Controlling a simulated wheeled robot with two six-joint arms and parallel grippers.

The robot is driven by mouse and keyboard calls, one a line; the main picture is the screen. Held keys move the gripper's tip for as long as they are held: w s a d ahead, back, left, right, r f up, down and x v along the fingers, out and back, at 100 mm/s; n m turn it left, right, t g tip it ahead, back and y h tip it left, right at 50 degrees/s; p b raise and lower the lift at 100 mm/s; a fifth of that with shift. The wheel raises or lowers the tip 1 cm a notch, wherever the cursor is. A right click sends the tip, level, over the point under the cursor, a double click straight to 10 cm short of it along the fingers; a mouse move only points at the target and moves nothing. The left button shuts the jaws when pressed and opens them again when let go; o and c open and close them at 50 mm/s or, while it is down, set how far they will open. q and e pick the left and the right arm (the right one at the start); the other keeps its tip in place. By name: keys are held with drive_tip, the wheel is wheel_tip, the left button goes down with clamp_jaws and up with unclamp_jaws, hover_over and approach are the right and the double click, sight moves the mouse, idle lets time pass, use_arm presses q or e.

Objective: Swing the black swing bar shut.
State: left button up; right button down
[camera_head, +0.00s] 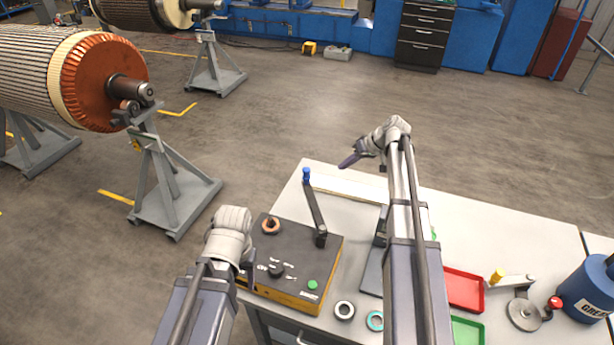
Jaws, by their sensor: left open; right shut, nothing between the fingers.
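The black swing bar (314,207) is pivoted at the back right corner of a dark-topped box (297,258) with a yellow front. It points away from the box, toward the table's back edge, with an upright blue knob (306,176) at its far end. It stands swung clear of the post with the copper-coloured ring (271,226) at the box's back left. My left gripper (247,274) is open at the box's left side, its fingers partly hidden by my wrist. My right gripper (349,160) is shut and empty, above the table's back edge, right of the knob.
A grey ring (344,310) and a teal ring (375,321) lie right of the box. A red tray (464,290), a green tray (467,331) and a blue grease can (589,288) stand farther right. Rotors on stands are at the left.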

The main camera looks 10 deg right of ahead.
drive_tip(key=w+a+f+b, duration=0.3)
drive_tip(key=a+f+b, duration=0.5)
drive_tip(key=shift+w+a, duration=0.3)
idle(0.3)
drive_tip(key=shift+a, duration=0.1)
drive_tip(key=s+a+n+g, duration=0.1)
drive_tip(key=a+n, duration=0.1)
drive_tip(key=a, duration=0.4)
drive_tip(key=s+a+n+g+y, duration=0.1)
drive_tip(key=s+a+n+g, duration=0.1)
drive_tip(key=a, duration=0.3)
drive_tip(key=s+a+n+g, duration=0.1)
drive_tip(key=s+a+n, duration=0.1)
drive_tip(key=a, duration=0.4)
drive_tip(key=shift+s+a+n+y, duration=0.15)
drive_tip(key=shift+a+n+y, duration=0.2)
drive_tip(key=shift+n, duration=0.25)
drive_tip(key=shift+s+a, duration=0.5)
drive_tip(key=shift+a, duration=0.1)
